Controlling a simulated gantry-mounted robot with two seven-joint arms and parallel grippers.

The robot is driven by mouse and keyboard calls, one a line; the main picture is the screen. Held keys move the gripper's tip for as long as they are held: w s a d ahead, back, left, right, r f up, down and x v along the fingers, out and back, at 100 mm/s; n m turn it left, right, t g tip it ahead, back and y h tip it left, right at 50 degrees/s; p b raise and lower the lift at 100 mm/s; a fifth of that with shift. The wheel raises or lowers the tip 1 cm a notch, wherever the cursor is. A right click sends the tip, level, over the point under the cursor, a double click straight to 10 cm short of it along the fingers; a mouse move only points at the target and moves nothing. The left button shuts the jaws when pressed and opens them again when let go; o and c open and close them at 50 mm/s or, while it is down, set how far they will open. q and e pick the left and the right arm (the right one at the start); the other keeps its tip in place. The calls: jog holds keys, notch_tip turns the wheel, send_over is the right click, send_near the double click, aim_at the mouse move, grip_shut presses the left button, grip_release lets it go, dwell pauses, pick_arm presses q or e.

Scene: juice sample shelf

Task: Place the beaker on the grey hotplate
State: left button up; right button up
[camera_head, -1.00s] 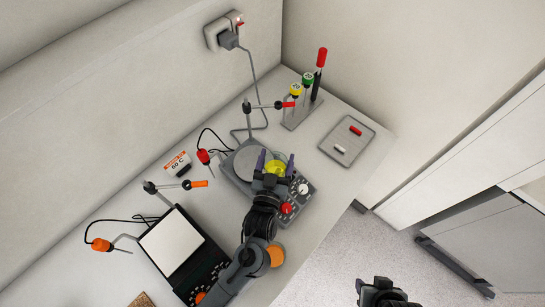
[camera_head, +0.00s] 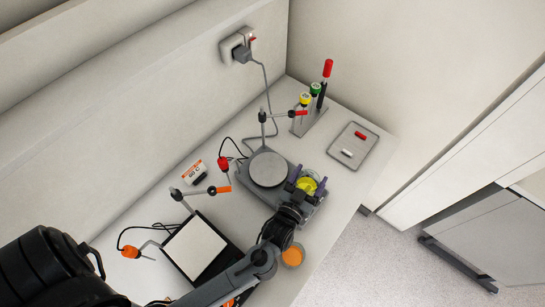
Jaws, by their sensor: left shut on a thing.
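The grey hotplate (camera_head: 269,168) stands on the bench with its round plate bare and in full view. The beaker (camera_head: 306,185), with yellow contents, is right of the round plate, over the hotplate's control end. My left gripper (camera_head: 307,184) is shut on the beaker, with its purple-tipped fingers on either side. The gripper and beaker hide most of the control panel. I cannot tell how high the beaker is held. My right gripper is not in view.
A clamp stand (camera_head: 263,131) rises behind the plate. A black-and-white device (camera_head: 194,249) stands at lower left, a small labelled box (camera_head: 194,172) near the wall. A screwdriver rack (camera_head: 310,119) and grey tray (camera_head: 365,143) are at the back right. An orange disc (camera_head: 292,255) lies near the front edge.

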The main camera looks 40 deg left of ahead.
pick_arm(q)
jog(key=a+b, duration=0.1)
jog(key=a, duration=1.1)
jog(key=shift+a+b, duration=0.2)
jog(key=shift+b, duration=0.2)
jog(key=a, duration=0.3)
jog(key=shift+b, duration=0.35)
jog(key=shift+d+f+b, duration=0.1)
jog(key=shift+f+b, duration=0.4)
jog(key=shift+b, duration=0.05)
jog(key=shift+d+f, duration=0.1)
jog(key=shift+f, duration=0.1)
jog(key=shift+f+b, duration=0.15)
jog(key=shift+b, duration=0.15)
jog(key=o, duration=1.2)
